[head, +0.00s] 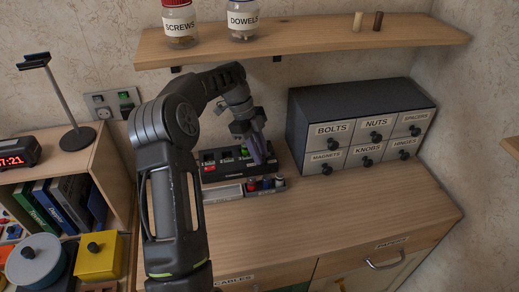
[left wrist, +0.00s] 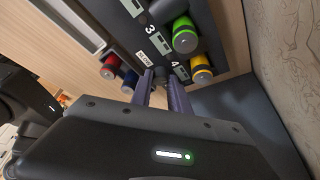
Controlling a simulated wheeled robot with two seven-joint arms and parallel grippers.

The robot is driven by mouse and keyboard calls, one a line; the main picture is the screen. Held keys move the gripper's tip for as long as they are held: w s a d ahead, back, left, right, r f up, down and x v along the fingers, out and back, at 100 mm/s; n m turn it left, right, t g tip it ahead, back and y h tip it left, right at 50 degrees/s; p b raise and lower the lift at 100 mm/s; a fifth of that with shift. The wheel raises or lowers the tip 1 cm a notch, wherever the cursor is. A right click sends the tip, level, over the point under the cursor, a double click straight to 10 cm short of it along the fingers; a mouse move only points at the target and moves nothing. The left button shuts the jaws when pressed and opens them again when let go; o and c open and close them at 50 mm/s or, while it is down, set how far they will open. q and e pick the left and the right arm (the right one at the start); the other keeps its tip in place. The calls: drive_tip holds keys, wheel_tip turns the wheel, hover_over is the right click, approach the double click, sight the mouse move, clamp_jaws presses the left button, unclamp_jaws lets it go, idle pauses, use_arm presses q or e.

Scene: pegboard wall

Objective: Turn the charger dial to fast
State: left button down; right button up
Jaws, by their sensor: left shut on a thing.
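The charger (head: 209,177) is a dark block on the cabinet top, with numbered slots and small red labels. In the left wrist view its dark face (left wrist: 215,28) shows the numbers 3 and 4 and a small white label, which seems to read SLOW. My left gripper (head: 262,153) reaches down to the charger's right part. Its two purple-grey fingers (left wrist: 161,80) are shut on a small dark part beside that label, apparently the dial. The fingers hide most of it, so I cannot tell where it points. My right gripper is not in view.
A green battery (left wrist: 186,36) and a yellow one (left wrist: 202,70) sit in the charger near my fingers. Red (left wrist: 110,67) and blue ones stand alongside. A drawer unit (head: 361,108) stands right, and a shelf (head: 300,38) runs above. The cabinet top (head: 335,215) in front is clear.

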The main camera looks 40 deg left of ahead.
use_arm(q)
drive_tip(key=shift+m+g+p, duration=0.3)
drive_tip(key=shift+m+p, duration=0.25)
drive_tip(key=shift+m, duration=0.15)
drive_tip(key=c, duration=1.3)
unclamp_jaws()
drive_tip(key=shift+o, duration=0.2)
